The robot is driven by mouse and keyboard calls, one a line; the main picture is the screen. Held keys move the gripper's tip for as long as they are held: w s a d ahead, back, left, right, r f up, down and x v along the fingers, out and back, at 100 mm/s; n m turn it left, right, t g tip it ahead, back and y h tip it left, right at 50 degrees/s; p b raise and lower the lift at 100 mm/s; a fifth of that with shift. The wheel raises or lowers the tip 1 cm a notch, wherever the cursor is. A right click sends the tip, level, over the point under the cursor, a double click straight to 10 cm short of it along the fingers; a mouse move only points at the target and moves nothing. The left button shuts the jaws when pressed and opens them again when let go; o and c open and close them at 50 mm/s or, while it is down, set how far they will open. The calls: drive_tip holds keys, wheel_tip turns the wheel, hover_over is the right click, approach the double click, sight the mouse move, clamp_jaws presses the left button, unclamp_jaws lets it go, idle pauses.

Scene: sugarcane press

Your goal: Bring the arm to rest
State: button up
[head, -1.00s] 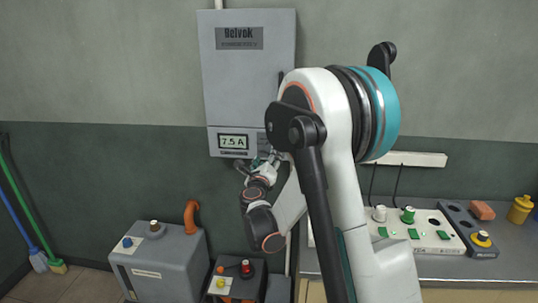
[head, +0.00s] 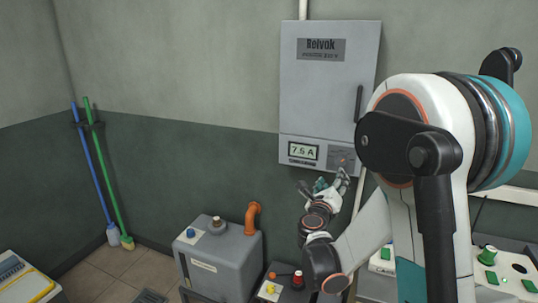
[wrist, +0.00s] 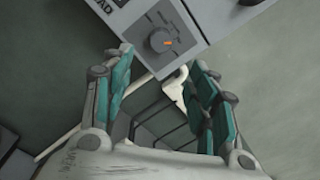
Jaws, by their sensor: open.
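My gripper (head: 328,184) is open and empty, just below the lower right part of the grey wall cabinet (head: 328,95). In the wrist view my gripper (wrist: 158,60) has its teal-padded fingers spread wide, with nothing between the pads. A dark round knob (wrist: 160,40) with an orange mark is on the cabinet face beyond the fingertips, apart from them. The knob's panel (head: 343,158) also shows in the head view. The display (head: 303,152) beside it reads about 7.5 A. My arm is bent, its upper part large at the right.
A grey tank (head: 220,262) with an orange pipe (head: 253,218) stands low, left of my gripper. A dark box with a red knob (head: 297,279) sits below it. A green broom (head: 106,175) and a blue one lean at the corner. A bench with green buttons is partly hidden behind my arm.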

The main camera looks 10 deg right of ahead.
drive_tip(key=s+a+r+n+t+y, duration=0.1)
drive_tip(key=s+a+r+n+y, duration=0.4)
drive_tip(key=a+n, duration=0.5)
drive_tip(key=s+a+r+n+t+y, duration=0.1)
drive_tip(key=s+a+r+n+y, duration=0.2)
drive_tip(key=a+r+n+y, duration=0.65)
drive_tip(key=s+d+f+n+g+h, duration=0.2)
drive_tip(key=s+f+n+g, duration=0.2)
drive_tip(key=s+f+n, duration=0.4)
drive_tip(key=s+d+f+n+g+h, duration=0.1)
drive_tip(key=s+f+n+g, duration=0.4)
drive_tip(key=s, duration=1.2)
wheel_tip(320, 180, down, 3)
drive_tip(key=n, duration=0.3)
drive_tip(key=shift+s+d+r+g+h, duration=0.15)
drive_tip(key=shift+s+d+g+h, duration=0.15)
drive_tip(key=shift+s+d+h, duration=0.1)
